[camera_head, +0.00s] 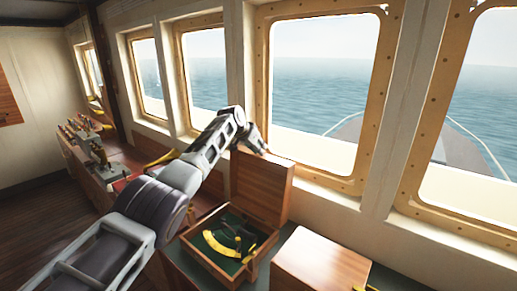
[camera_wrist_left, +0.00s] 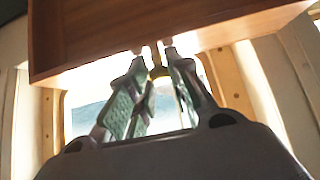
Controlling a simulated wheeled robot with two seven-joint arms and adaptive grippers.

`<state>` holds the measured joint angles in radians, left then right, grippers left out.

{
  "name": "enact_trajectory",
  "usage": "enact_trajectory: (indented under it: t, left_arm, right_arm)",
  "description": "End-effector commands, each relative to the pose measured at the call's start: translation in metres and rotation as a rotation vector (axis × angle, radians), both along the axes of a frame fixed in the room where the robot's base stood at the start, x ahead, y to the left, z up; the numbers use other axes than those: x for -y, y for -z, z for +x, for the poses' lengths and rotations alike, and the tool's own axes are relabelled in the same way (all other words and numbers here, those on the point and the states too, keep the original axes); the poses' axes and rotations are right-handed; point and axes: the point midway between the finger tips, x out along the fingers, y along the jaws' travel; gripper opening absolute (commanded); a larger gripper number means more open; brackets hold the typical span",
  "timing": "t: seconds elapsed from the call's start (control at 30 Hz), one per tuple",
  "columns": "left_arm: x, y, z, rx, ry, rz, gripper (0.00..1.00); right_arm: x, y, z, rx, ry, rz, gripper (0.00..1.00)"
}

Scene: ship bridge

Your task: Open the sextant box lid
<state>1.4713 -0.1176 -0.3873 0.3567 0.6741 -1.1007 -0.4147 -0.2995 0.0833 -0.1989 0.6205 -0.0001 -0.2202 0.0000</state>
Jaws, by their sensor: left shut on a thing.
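The sextant box (camera_head: 207,262) stands on the counter below the windows. Its wooden lid (camera_head: 263,190) is raised and stands about upright at the back of the box. The green-lined inside shows, with a yellow and black sextant (camera_head: 217,245) in it. My left gripper (camera_head: 262,150) is at the top edge of the lid, shut on the lid. In the left wrist view, the fingers (camera_wrist_left: 155,52) point up at the lower edge of the brown lid panel (camera_wrist_left: 150,30). The exact contact is partly hidden. My right gripper is not in view.
A closed wooden box (camera_head: 322,262) stands right of the sextant box. A console with levers (camera_head: 97,152) is at the left. The window frames (camera_head: 318,180) rise close behind the lid. Dark floor (camera_head: 38,215) is open at the left.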

Motion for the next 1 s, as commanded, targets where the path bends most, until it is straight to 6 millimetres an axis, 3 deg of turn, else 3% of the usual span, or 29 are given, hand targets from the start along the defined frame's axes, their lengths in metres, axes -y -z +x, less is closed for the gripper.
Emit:
enact_trajectory:
  t: [0.17, 0.2, 0.37, 1.0]
  left_arm:
    - [-0.0007, -0.0065, 0.0014, 0.011, -0.001, -0.001, 0.0]
    - [-0.0007, -0.0065, 0.0014, 0.011, -0.001, -0.001, 0.25]
    - [-0.0004, -0.0046, 0.0009, 0.008, -0.001, -0.001, 0.44]
    - [-0.0015, -0.0042, -0.0011, 0.003, 0.0, -0.001, 0.44]
  right_arm:
    - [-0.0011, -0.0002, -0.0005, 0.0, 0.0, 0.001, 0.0]
    - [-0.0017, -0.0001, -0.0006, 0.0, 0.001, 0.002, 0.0]
    - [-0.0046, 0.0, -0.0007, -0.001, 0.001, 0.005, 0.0]
    - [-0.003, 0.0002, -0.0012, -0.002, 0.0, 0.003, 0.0]
